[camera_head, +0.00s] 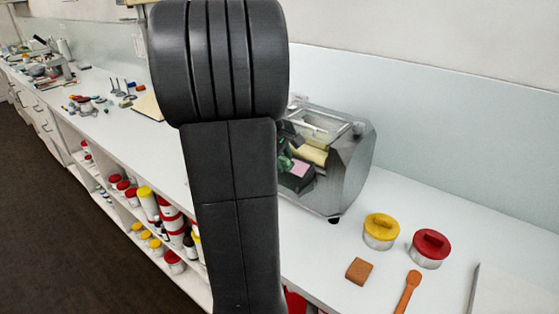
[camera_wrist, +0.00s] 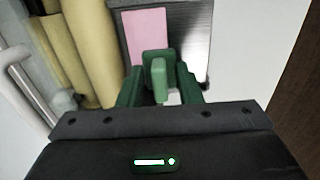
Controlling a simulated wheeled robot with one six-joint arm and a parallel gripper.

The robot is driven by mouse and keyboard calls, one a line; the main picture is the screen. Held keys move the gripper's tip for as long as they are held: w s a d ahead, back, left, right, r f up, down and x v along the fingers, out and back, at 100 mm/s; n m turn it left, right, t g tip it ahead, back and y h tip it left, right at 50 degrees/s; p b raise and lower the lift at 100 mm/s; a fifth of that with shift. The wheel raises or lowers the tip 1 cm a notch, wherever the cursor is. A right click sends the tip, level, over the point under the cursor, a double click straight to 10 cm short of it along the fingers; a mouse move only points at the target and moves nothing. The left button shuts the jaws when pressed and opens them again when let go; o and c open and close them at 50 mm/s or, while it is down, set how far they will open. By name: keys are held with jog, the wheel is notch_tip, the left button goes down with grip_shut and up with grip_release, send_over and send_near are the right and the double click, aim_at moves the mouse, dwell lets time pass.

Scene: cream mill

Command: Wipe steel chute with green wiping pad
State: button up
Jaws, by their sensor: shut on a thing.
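My gripper (camera_wrist: 159,88) has dark green fingers. It is shut on the lighter green wiping pad (camera_wrist: 158,68), whose upright grip stands between the fingers. The steel chute (camera_wrist: 190,30) is a grey, shiny plate beyond the fingers in the wrist view. A flat pink patch (camera_wrist: 147,28) lies on it, and the pad is at the patch's near edge. I cannot tell whether the pad touches the chute. In the head view the pink patch (camera_head: 300,169) shows inside the mill (camera_head: 350,170), with green parts beside it. My arm hides much of the gripper there.
Cream rollers (camera_wrist: 88,45) and a pale rod (camera_wrist: 30,90) lie left of the gripper. On the counter right of the mill are a yellow-lidded jar (camera_head: 381,231), a red-lidded jar (camera_head: 430,248), a brown block (camera_head: 359,271) and an orange spatula (camera_head: 407,291). A wall runs behind.

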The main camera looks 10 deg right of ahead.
jog(key=shift+w+d+r+p, duration=0.3)
jog(key=shift+w+d+p, duration=0.1)
jog(key=shift+w+d, duration=0.1)
jog(key=shift+s+a+f+b, duration=0.6)
jog(key=shift+f+b, duration=0.05)
jog(key=shift+b, duration=0.15)
jog(key=shift+s+a+f+b, duration=0.3)
jog(key=shift+s+a+b, duration=0.05)
jog(key=shift+s+a, duration=0.2)
jog(key=shift+s+a+f+b, duration=0.3)
jog(key=shift+s+a, duration=0.1)
jog(key=shift+s, duration=0.1)
jog(key=shift+r, duration=0.1)
jog(key=shift+r, duration=0.1)
jog(key=shift+r+p, duration=0.65)
notch_tip(320, 180, up, 6)
jog(key=p, duration=0.5)
jog(key=shift+s+a+r, duration=0.2)
jog(key=shift+s+a, duration=0.15)
jog(key=shift+a, duration=0.05)
